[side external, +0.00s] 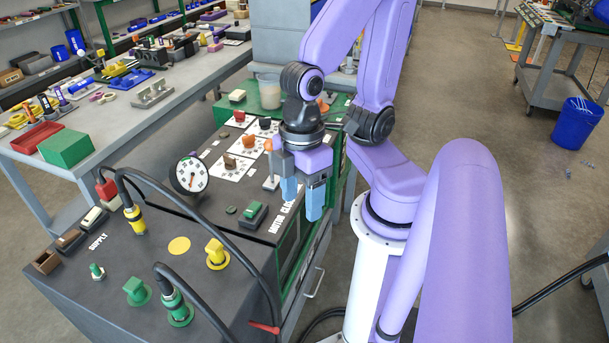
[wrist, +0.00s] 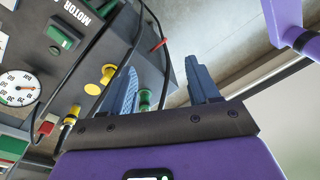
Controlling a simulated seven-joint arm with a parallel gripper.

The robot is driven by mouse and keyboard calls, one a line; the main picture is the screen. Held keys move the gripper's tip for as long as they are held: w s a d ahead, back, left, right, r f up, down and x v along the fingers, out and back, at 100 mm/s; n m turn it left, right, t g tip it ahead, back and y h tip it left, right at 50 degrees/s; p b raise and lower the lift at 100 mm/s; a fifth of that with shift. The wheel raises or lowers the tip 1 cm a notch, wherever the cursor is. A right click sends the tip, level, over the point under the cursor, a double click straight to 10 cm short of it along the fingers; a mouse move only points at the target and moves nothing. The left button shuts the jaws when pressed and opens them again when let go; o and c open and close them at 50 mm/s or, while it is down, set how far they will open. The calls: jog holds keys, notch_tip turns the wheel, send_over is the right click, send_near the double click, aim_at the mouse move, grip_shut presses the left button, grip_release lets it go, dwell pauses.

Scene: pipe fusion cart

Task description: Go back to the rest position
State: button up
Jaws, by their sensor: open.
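My gripper (side external: 302,198) hangs fingers down near the right edge of the cart's sloped dark panel (side external: 215,210) in the side view. Its two blue fingers are apart with nothing between them. In the wrist view my gripper (wrist: 162,66) also shows the fingers spread and empty. The fingers partly hide the panel edge by the "MOTOR" lettering, and I cannot tell how high they are above it. A toggle switch (side external: 271,182) stands just left of the fingers in the side view.
A round gauge (side external: 189,175), a green rocker switch (side external: 253,213), a yellow knob (side external: 216,254) and a green knob (side external: 136,291) stand on the cart. Black cables arch from a yellow plug (side external: 134,218) and a green plug (side external: 176,306).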

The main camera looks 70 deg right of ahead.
jog(key=shift+w+d+r+n+t+h, duration=0.2)
jog(key=shift+d+r, duration=0.2)
jog(key=shift+d, duration=0.4)
jog(key=shift+w+d+r+n+t+h, duration=0.1)
jog(key=shift+d+r+n+h, duration=0.1)
jog(key=shift+d+r, duration=0.4)
jog(key=shift+d+f, duration=0.15)
jog(key=shift+f, duration=0.05)
